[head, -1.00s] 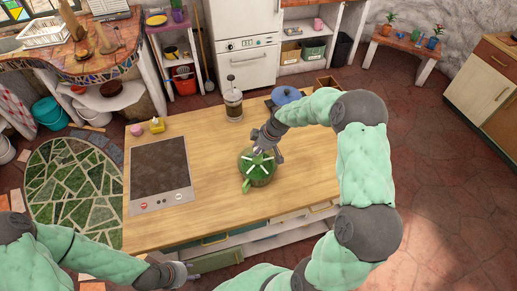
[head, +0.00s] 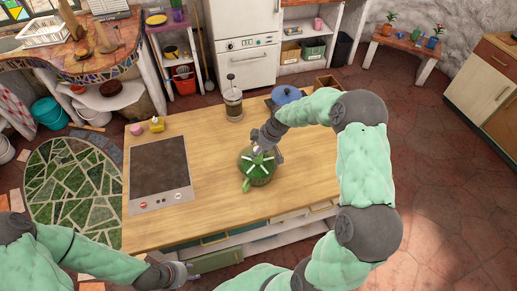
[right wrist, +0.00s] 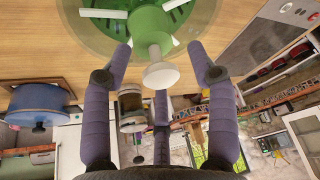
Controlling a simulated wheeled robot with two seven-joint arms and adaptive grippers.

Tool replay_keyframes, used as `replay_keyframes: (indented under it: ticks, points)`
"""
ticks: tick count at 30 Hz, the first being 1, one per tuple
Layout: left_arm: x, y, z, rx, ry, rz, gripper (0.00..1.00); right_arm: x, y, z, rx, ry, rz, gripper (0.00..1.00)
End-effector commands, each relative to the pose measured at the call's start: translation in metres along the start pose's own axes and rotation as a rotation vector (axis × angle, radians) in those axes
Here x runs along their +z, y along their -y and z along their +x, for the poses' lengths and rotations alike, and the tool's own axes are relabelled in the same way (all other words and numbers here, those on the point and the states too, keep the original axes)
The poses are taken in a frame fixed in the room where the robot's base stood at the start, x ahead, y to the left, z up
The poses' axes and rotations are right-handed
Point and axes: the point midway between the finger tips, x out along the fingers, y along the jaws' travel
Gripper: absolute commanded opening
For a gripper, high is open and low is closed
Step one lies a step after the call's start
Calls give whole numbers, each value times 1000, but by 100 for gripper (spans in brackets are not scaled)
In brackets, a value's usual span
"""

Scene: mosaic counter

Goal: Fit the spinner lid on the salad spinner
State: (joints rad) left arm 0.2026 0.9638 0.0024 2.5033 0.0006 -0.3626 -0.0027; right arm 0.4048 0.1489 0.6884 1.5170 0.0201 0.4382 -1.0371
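The green salad spinner (head: 260,180) stands on the wooden counter. The green spinner lid (head: 252,164), with white spokes, lies over its top; I cannot tell whether it is fully seated. In the right wrist view the lid (right wrist: 150,25) shows at the top, with a white knob (right wrist: 160,74) pointing towards the camera. My right gripper (head: 268,150) is at the lid, its purple fingers (right wrist: 158,62) spread apart on either side of the knob, with gaps visible. My left gripper (head: 184,272) is low in front of the counter, away from the spinner; its finger opening is too small to tell.
A dark cooktop (head: 160,168) lies left of the spinner. A French press (head: 233,103), a blue pot (head: 286,95), a yellow item (head: 157,124) and a pink cup (head: 136,130) stand towards the back. The counter (head: 220,150) is clear between cooktop and spinner.

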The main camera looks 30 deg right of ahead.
Motion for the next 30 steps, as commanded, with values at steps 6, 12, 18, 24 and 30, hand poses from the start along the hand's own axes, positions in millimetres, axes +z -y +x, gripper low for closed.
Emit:
replay_keyframes:
  ticks: [6, 12, 18, 24, 30]
  points:
    - [0, 0, 0, 0, 0, 0, 40, 0, 0, -1, -1, 0, 0, 58]
    - [0, 0, 0, 0, 0, 0, 40, -1, -1, -20, 3, -2, 0, 58]
    - [0, 0, 0, 0, 0, 0, 40, -1, -1, -59, 5, -3, 0, 58]
    - [0, 0, 0, 0, 0, 0, 40, 0, -1, -95, 3, -2, 0, 58]
    - [0, 0, 0, 0, 0, 0, 40, 0, 0, -115, 0, 0, 0, 58]
